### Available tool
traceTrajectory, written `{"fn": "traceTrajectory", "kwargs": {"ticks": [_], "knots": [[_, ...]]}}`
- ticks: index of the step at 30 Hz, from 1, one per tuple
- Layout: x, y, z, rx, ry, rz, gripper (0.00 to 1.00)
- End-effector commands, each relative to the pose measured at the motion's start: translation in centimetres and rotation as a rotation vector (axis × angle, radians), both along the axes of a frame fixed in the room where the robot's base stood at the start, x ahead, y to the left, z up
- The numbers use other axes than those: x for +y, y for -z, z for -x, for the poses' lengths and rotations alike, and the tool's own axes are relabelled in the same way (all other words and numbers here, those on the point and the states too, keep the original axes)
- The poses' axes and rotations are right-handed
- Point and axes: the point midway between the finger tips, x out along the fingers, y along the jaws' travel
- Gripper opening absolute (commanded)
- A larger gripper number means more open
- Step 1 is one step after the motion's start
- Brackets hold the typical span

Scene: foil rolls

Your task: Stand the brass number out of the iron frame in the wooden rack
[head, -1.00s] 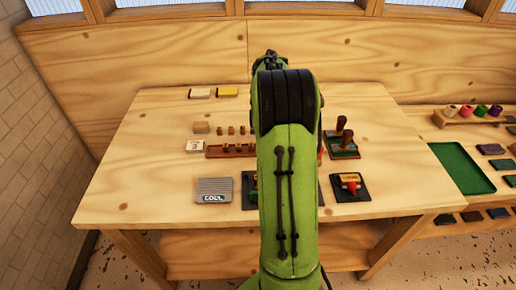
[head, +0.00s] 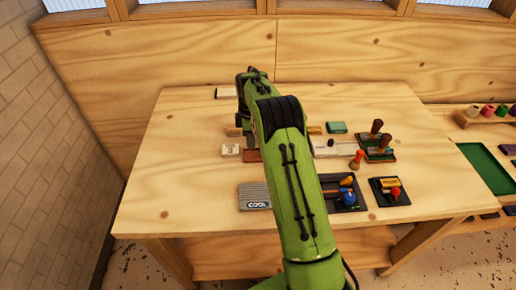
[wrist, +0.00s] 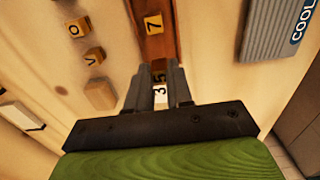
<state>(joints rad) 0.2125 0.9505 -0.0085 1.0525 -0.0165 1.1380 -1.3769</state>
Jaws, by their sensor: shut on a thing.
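In the wrist view my gripper (wrist: 159,78) is shut on a small brass piece marked 5 (wrist: 160,76), seen between the fingertips. It is at the left end of the reddish-brown wooden rack (wrist: 160,50), where I cannot tell if the piece touches it. A brass piece marked 7 (wrist: 153,24) stands in the rack. The rack's left end also shows in the head view (head: 252,155); my arm hides the rest and my gripper. A white card marked 3 (head: 231,150) is beside that end, also behind the fingers (wrist: 160,93). I cannot make out the iron frame for certain.
Brass pieces marked O (wrist: 77,28) and V (wrist: 94,55) and a plain wooden block (wrist: 99,94) lie beside the rack. A grey COOL box (head: 254,195) lies in front. Dark trays (head: 395,202) with tools stand right. The table's left front is clear.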

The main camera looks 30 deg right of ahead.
Motion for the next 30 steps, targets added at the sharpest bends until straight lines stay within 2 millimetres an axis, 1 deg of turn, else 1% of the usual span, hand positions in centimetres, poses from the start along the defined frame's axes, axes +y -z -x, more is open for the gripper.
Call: {"fn": "traceTrajectory", "kwargs": {"ticks": [1, 3, 6, 13, 17, 18, 22, 30], "knots": [[0.0, 1.4, 0.1, 0.005, 0.0, -0.002, 0.0], [0.0, 2.9, 0.1, 0.004, -0.001, -0.002, 0.0], [-0.1, 4.0, 0.1, 0.002, 0.001, 0.0, 0.0], [-0.1, 4.0, 0.1, 0.0, 0.0, 0.0, 0.0], [-0.1, 4.5, 0.1, 0.001, 0.0, 0.001, 0.0], [-0.1, 4.4, 0.1, 0.001, 0.0, 0.001, 0.25], [-0.1, 4.4, 0.1, 0.001, 0.0, 0.0, 0.45], [-0.1, 4.3, 0.1, 0.0, 0.0, 0.0, 0.46]]}}
